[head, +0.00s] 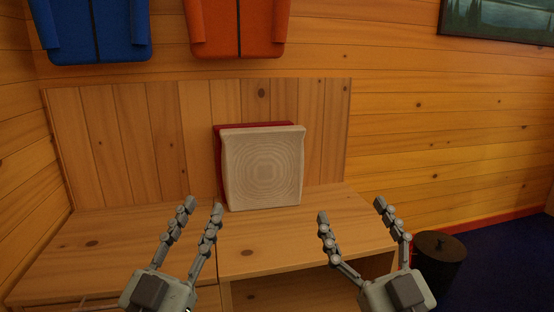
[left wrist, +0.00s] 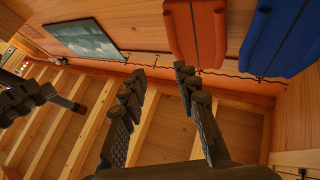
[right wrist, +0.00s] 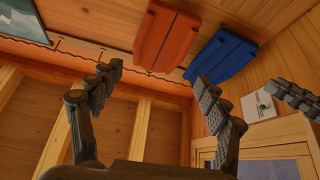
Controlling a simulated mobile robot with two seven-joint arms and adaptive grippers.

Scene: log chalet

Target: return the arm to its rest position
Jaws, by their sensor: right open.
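My left gripper (head: 205,212) is in the lower left of the head view, in front of the wooden bench. Its fingers are apart with nothing between them, and they also show in the left wrist view (left wrist: 158,80). My right gripper (head: 351,211) is in the lower right of the head view, near the bench's right part. Its fingers are spread and empty, and they also show in the right wrist view (right wrist: 155,80). Both grippers point up and away from me. Neither visibly touches anything.
A cream cushion-like block (head: 263,168) with a red one (head: 218,150) behind it leans on the wooden bench (head: 110,240). A dark round bin (head: 440,258) stands right of the bench. A picture (head: 500,20) hangs at right.

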